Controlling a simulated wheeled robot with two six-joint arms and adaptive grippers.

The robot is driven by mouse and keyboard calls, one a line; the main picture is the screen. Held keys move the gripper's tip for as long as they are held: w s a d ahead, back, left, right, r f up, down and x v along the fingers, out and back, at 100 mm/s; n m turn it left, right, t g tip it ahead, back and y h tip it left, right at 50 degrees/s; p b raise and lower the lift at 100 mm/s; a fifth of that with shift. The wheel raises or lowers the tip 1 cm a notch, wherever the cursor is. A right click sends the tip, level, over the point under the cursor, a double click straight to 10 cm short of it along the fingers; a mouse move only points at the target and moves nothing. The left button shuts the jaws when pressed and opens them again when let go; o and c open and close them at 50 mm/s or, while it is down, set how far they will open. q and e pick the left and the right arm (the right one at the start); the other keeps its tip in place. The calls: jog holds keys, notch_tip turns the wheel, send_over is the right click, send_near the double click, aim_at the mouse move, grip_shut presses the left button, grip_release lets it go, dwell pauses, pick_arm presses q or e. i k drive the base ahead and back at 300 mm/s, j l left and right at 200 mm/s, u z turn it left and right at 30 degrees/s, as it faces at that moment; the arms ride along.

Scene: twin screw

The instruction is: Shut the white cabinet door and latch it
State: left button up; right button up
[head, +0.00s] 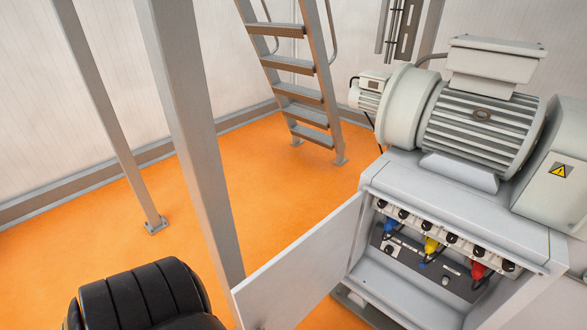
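The white cabinet (385,290) stands at the lower right, with its front open. Its door (305,265) is swung wide open, out toward the lower left, hinged at the left side of the opening. Inside are a row of black knobs or connectors and blue, yellow and red plugs. I cannot make out a latch on the door. Neither of my grippers shows in the head view.
A grey motor (480,125) sits on top of the cabinet. A grey post (195,140) rises just left of the door. A metal ladder (305,90) stands at the back. The orange floor (110,210) is clear between the posts and the wall.

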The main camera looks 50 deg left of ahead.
aim_at(278, 295)
jog(key=k+j+z, duration=0.4)
jog(key=k+j, duration=0.5)
jog(key=k, duration=0.15)
jog(key=j+z, duration=0.2)
jog(key=j, duration=0.75)
jog(key=k+j+z, duration=0.15)
jog(key=j, duration=0.8)
jog(key=i+j, duration=0.15)
jog(key=j, duration=0.15)
jog(key=i+j, duration=0.2)
jog(key=j+z, duration=0.05)
jog(key=j, duration=0.05)
